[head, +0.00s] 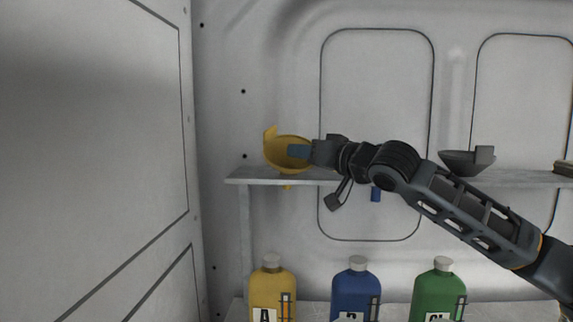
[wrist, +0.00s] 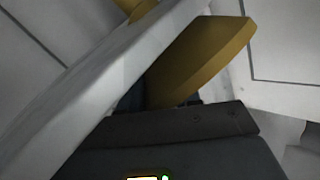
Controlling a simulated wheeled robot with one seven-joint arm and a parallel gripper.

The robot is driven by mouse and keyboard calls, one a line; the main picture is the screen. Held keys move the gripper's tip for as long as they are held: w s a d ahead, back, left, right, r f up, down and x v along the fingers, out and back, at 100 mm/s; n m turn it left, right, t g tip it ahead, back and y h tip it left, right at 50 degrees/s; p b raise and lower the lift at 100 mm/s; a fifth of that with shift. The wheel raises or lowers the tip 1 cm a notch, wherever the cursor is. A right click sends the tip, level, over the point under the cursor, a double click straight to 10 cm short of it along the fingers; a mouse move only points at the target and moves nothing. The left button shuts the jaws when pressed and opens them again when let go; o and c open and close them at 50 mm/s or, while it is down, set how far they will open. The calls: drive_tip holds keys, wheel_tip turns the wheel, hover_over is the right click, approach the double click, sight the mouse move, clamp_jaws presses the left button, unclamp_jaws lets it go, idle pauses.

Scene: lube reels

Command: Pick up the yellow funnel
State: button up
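The yellow funnel (head: 275,158) sits at the left end of the shelf. Its spout shows below the shelf board and a tab rises at its left rim. My gripper (head: 298,151) is at the funnel's right side, with a blue fingertip overlapping the bowl. In the wrist view the funnel (wrist: 205,62) is right in front of my gripper (wrist: 165,98), and part of the spout shows past the shelf board. The fingers are mostly hidden there, so I cannot tell whether they are closed on the funnel.
The shelf (head: 245,176) runs right behind my arm. A dark grey funnel (head: 462,163) sits farther right, and a blue spout (head: 376,195) hangs below the shelf. Yellow (head: 272,290), blue (head: 356,288) and green (head: 438,290) bottles stand below. A wall panel (head: 95,150) is at the left.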

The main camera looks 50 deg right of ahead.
clamp_jaws()
drive_tip(key=shift+s+a+r, duration=0.15)
drive_tip(key=shift+s+r, duration=0.05)
drive_tip(key=shift+r, duration=0.3)
drive_tip(key=s+a+r, duration=0.4)
drive_tip(key=r, duration=0.6)
drive_tip(key=s+b, duration=0.3)
drive_tip(key=s, duration=1.1)
drive_tip(key=shift+s+a+f, duration=0.15)
drive_tip(key=shift+a+f, duration=0.2)
drive_tip(key=shift+a, duration=0.1)
